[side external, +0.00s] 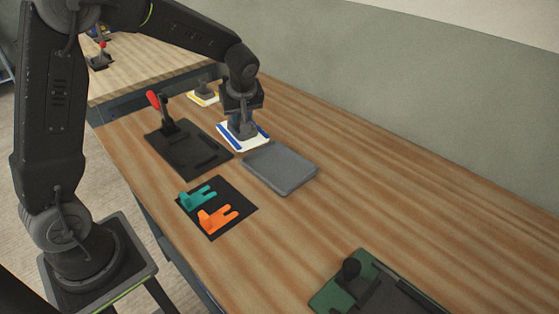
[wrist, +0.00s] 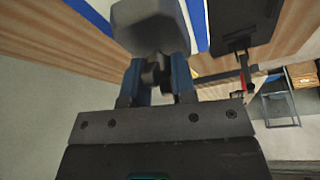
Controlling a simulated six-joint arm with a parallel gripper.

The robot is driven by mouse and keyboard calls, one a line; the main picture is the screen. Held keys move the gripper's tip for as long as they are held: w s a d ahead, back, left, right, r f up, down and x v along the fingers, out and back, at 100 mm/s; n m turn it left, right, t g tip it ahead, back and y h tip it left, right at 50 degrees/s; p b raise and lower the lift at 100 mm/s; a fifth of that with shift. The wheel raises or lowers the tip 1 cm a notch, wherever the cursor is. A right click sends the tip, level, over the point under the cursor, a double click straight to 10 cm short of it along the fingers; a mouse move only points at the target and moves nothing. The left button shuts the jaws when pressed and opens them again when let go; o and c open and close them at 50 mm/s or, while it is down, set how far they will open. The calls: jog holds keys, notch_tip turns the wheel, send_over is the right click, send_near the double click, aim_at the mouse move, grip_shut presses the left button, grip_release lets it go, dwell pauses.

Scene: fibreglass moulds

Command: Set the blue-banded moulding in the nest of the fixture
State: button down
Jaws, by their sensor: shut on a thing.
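The blue-banded moulding (side external: 230,143) is a white plate with blue bands and a grey raised block. It is beyond the grey pad in the side view, and part of it shows in the wrist view (wrist: 198,22). My gripper (side external: 241,118) is above it and shut on its grey block; the fingers also show in the wrist view (wrist: 155,82). I cannot tell whether the plate touches the table. A black fixture (side external: 178,158) with a raised red-handled clamp (side external: 154,100) lies to its left, its bed empty.
A yellow-banded moulding (side external: 204,96) sits behind the black fixture. A grey pad (side external: 281,168) lies just in front of the held moulding. A black mat (side external: 232,191) holds teal and orange forked pieces. A green fixture (side external: 385,285) is at the front right. The table's right side is clear.

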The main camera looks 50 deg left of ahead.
jog(key=w+d+f, duration=0.1)
jog(key=d+f, duration=0.1)
jog(key=d, duration=0.1)
jog(key=w+d+f, duration=0.2)
jog(key=d, duration=0.1)
jog(key=w+d+f, duration=0.2)
jog(key=d, duration=0.1)
jog(key=shift+w+f, duration=0.1)
jog(key=shift+f, duration=1.9)
jog(key=c, duration=1)
grip_release()
jog(key=shift+f, duration=0.15)
jog(key=shift+o, duration=0.3)
jog(key=shift+s+f, duration=0.2)
jog(key=shift+f, duration=0.05)
jog(key=v, duration=1.4)
jog(key=shift+w+r, duration=0.2)
jog(key=shift+w, duration=0.1)
